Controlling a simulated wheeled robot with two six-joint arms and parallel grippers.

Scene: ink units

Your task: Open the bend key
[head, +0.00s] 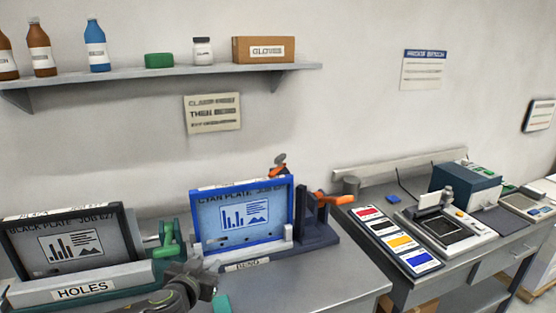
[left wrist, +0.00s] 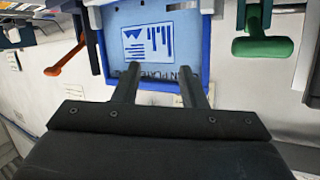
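The cyan plate (head: 243,215), printed with a chart picture, stands in a blue frame on the unit with the partly hidden label BEND (head: 246,266). An orange lever (head: 333,199) sticks out on that unit's right side; an orange lever also shows in the left wrist view (left wrist: 66,58). A small orange and grey part (head: 279,163) shows above the frame. I cannot tell which part is the bend key. My left gripper (head: 208,270) is in front of the unit's lower left. In the left wrist view its fingers (left wrist: 159,75) are apart and empty, before the plate, which appears upside down.
The HOLES unit (head: 82,289) with the black plate (head: 75,245) stands left, with a green handle (head: 168,240) beside it. Colour swatches (head: 396,238) and a press-like device (head: 446,232) are on the right bench. The bench front (head: 330,285) is clear. A shelf (head: 150,73) hangs above.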

